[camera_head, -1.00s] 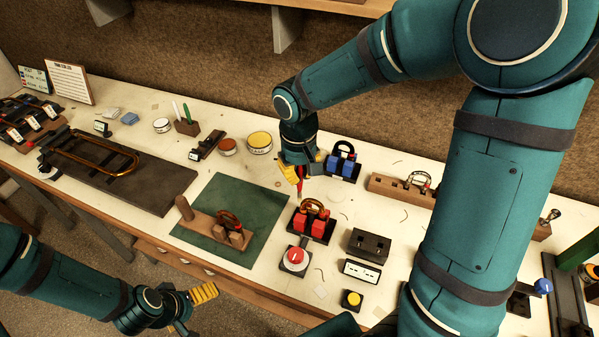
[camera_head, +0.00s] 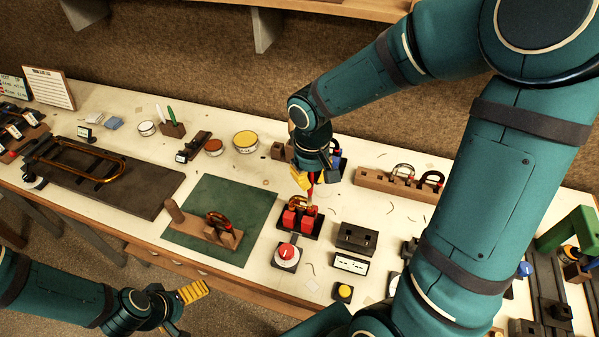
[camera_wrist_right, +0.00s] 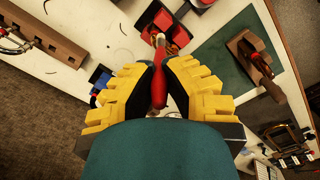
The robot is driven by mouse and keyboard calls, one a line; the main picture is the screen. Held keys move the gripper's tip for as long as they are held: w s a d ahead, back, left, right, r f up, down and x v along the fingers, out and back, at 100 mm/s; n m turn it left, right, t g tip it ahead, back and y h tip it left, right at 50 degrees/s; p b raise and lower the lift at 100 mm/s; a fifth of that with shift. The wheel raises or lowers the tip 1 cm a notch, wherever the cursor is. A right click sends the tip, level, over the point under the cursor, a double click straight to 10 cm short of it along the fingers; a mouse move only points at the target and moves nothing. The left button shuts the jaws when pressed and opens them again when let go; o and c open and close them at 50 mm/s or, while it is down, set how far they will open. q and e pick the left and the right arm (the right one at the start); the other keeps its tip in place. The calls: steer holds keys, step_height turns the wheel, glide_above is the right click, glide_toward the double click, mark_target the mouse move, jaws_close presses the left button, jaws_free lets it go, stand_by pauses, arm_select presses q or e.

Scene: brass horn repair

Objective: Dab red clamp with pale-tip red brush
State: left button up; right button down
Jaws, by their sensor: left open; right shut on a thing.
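The red clamp (camera_head: 299,219) has two red blocks on a black base, with a curved brass piece in it. It also shows at the top of the right wrist view (camera_wrist_right: 176,34). My right gripper (camera_head: 309,182) is shut on the red brush (camera_wrist_right: 158,86), just above the clamp's back edge. The brush points down, and its pale tip (camera_wrist_right: 160,40) overlaps the clamp in the right wrist view. I cannot tell whether the tip touches it. My left gripper (camera_head: 188,308) is open and empty, low in front of the bench.
A red-knobbed box (camera_head: 287,254) stands in front of the clamp. A black block (camera_head: 356,238) is to its right, and a green mat (camera_head: 249,190) with a wooden holder (camera_head: 203,228) to its left. A blue clamp (camera_wrist_right: 101,79) is behind, partly hidden by my right gripper.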

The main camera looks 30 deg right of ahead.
mark_target(310, 196)
steer(key=shift+f+b, duration=2.3)
steer(key=shift+f, duration=0.75)
steer(key=shift+f+b, duration=0.55)
steer(key=shift+b, duration=0.05)
steer(key=shift+r+p, duration=2.7)
steer(key=shift+r, duration=0.9)
steer(key=shift+f, duration=0.1)
